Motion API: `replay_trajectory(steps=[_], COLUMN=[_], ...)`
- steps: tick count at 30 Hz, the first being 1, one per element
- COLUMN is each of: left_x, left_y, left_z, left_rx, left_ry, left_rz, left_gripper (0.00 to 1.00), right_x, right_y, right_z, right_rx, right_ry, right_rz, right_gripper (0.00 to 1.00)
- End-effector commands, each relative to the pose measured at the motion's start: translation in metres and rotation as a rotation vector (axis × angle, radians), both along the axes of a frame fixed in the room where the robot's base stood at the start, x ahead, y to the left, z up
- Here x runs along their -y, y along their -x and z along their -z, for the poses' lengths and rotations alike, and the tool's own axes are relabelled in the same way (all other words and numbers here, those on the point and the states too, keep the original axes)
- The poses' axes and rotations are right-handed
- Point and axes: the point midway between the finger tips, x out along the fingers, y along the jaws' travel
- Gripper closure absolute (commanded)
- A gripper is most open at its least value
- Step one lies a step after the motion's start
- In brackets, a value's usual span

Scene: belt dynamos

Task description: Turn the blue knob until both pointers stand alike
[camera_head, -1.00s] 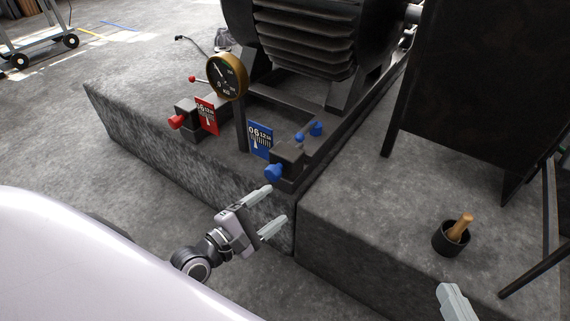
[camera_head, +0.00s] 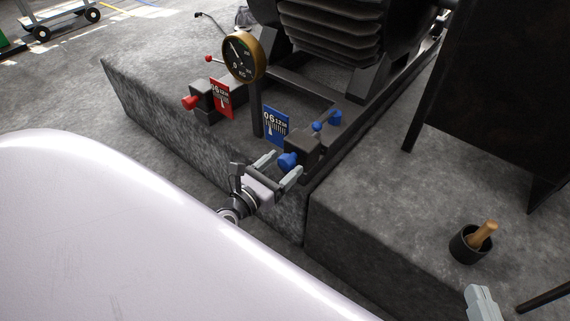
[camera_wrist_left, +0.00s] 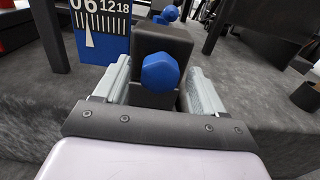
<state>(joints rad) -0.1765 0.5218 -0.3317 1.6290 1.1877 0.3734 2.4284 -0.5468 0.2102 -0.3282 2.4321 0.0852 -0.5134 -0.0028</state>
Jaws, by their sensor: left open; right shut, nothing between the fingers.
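The blue knob (camera_head: 287,160) sits on the front of a dark block (camera_head: 304,147) at the plinth's edge. My left gripper (camera_head: 282,163) is open, with its fingers on either side of the knob. In the left wrist view the knob (camera_wrist_left: 160,72) stands between the open fingers, with gaps beside it. The blue scale plate (camera_head: 276,125) has a white pointer, standing near the left end of its scale in the left wrist view (camera_wrist_left: 90,38). The red scale plate (camera_head: 220,97) also has a pale pointer, too small to read exactly. My right gripper (camera_head: 482,302) is at the lower right edge, shut and empty.
A red knob (camera_head: 190,103) is left of the red plate. A brass-rimmed gauge (camera_head: 243,56) stands on a post behind. A black cup (camera_head: 468,246) with a wooden handle is on the right block. A dark panel (camera_head: 480,90) stands at right.

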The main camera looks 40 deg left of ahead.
Motion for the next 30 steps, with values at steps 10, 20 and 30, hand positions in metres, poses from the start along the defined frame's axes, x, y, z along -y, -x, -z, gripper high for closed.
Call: replay_trajectory(steps=[10,20,30], left_x=[0.0012,0.0013,0.0013], left_y=[-0.0143,-0.0141,-0.0144], left_z=[-0.0002,-0.0006,-0.0021], left_rx=[-0.001,0.001,0.006], left_ry=[-0.002,-0.002,-0.025], left_rz=[0.001,0.0,0.0], left_gripper=[0.3,0.86,0.86], right_x=[0.0019,0.0016,0.0009], right_y=[0.0019,0.0016,0.0007], right_z=[-0.0033,-0.0028,-0.004], right_rx=[0.02,0.018,0.018], right_ry=[0.012,0.011,0.004], right_rz=[-0.001,-0.002,0.001], right_gripper=[1.0,1.0,1.0])
